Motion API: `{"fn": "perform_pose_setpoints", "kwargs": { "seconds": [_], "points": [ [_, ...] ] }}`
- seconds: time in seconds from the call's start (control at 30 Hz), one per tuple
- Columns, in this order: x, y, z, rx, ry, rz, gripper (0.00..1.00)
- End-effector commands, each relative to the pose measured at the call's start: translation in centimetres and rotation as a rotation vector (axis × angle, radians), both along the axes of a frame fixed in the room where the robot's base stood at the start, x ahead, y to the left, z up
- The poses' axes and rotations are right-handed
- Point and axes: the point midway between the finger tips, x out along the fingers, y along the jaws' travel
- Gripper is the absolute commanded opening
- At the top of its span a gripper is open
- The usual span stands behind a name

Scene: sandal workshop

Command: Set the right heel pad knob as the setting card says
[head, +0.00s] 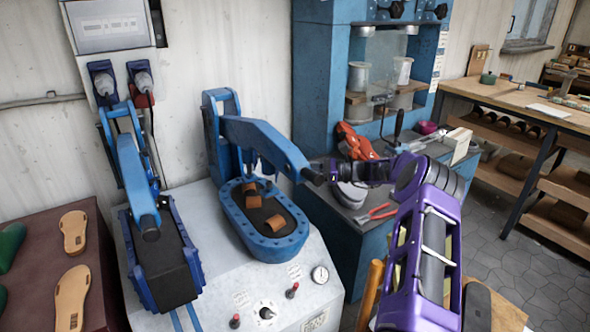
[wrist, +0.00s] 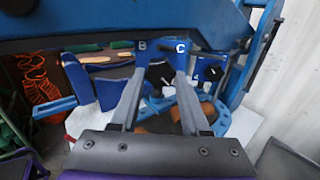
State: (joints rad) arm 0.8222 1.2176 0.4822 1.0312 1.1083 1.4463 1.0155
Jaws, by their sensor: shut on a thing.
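The right press (head: 262,136) has a blue arm over an oval blue pan (head: 270,249) holding two brown blocks. My gripper (head: 334,172) is at the dark end of that arm, on its right side. In the wrist view my gripper (wrist: 161,76) has its fingers a little apart, shut on a small dark knob (wrist: 164,80). The knob is partly hidden by the fingers. A blue plate with white letters B and C (wrist: 181,47) lies just beyond the fingertips. The pointer's exact setting cannot be told. White labels (head: 241,299) on the base are too small to read.
The left press (head: 165,262) stands close beside the right one. A blue bench (head: 356,247) with red-handled pliers (head: 377,212) and other tools lies behind my gripper. A maroon table (head: 93,300) with tan soles is at the left. Grey floor shows at the right.

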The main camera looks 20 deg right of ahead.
Motion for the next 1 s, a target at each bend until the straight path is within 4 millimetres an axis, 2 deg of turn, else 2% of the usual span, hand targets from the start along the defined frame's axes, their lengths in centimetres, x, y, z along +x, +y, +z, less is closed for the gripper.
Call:
{"fn": "perform_pose_setpoints", "kwargs": {
  "seconds": [0.3,0.33,0.47,0.8,0.93,1.0],
  "points": [
    [0.0,0.0,-0.1,0.000,0.003,0.000,0.00],
    [0.0,0.0,-0.1,0.000,0.003,0.000,0.51],
    [0.0,0.0,0.0,0.001,0.002,0.000,0.75],
    [-0.1,-0.2,0.0,0.000,0.001,-0.001,0.76],
    [-0.7,-1.4,-0.1,0.000,0.000,-0.002,0.76],
    [-1.3,-2.6,-0.1,-0.001,-0.001,-0.004,0.76]
  ]
}}
